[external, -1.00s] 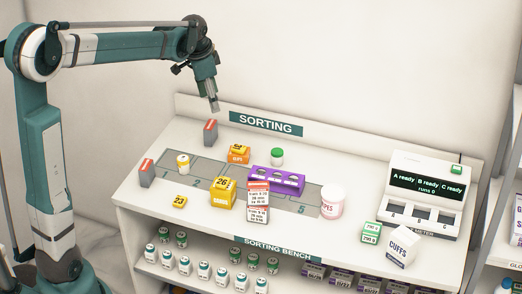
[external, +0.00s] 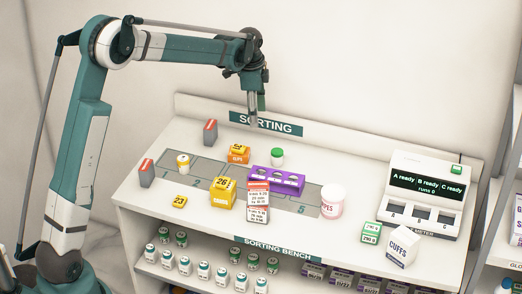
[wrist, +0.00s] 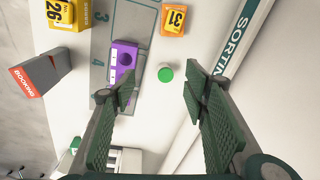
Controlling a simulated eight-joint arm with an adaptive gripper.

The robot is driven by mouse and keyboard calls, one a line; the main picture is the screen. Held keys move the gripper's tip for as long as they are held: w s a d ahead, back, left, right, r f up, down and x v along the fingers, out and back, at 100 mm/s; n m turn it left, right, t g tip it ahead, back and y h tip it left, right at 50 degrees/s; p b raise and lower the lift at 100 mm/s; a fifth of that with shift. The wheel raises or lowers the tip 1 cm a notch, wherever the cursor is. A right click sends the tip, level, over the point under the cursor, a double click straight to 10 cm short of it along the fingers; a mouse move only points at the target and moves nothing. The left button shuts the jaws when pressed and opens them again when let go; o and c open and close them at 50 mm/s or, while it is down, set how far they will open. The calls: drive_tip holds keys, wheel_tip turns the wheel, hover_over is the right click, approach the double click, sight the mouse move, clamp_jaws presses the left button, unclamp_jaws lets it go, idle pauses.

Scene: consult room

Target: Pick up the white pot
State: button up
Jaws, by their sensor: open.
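A small white pot with a green lid (external: 277,157) stands upright at the back of the bench, behind the purple holder. In the wrist view its round green lid (wrist: 165,74) shows from above, between my fingers but beyond them. A larger white tub with pink-red lettering (external: 331,203) stands to the right, and a small white pot with a yellow band (external: 183,163) at the left. My gripper (external: 254,122) is open and empty, high above the bench near the SORTING sign. Its fingers (wrist: 147,94) are spread and touch nothing.
A purple holder (external: 276,181) lies just in front of the green-lidded pot. An orange box (external: 238,155) stands to its left, a yellow box (external: 222,194) farther forward. The back ledge with the SORTING sign (external: 266,124) runs behind. Bench right of the pot is clear.

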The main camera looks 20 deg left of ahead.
sight(277, 151)
drive_tip(key=w+d+f+m, duration=0.1)
drive_tip(key=w+d+f, duration=0.1)
drive_tip(key=f, duration=0.1)
drive_tip(key=w+d+f+m, duration=0.1)
drive_tip(key=d+f, duration=0.1)
drive_tip(key=f, duration=0.2)
drive_tip(key=w+d+f+m+g, duration=0.1)
drive_tip(key=w+d+f, duration=0.1)
drive_tip(key=f, duration=0.2)
drive_tip(key=shift+w+d+f, duration=0.15)
drive_tip(key=shift+w+f, duration=0.05)
drive_tip(key=shift+w, duration=0.1)
drive_tip(key=shift+f, duration=1.3)
drive_tip(key=shift+s+f, duration=0.15)
drive_tip(key=shift+f, duration=2.45)
drive_tip(key=c, duration=0.9)
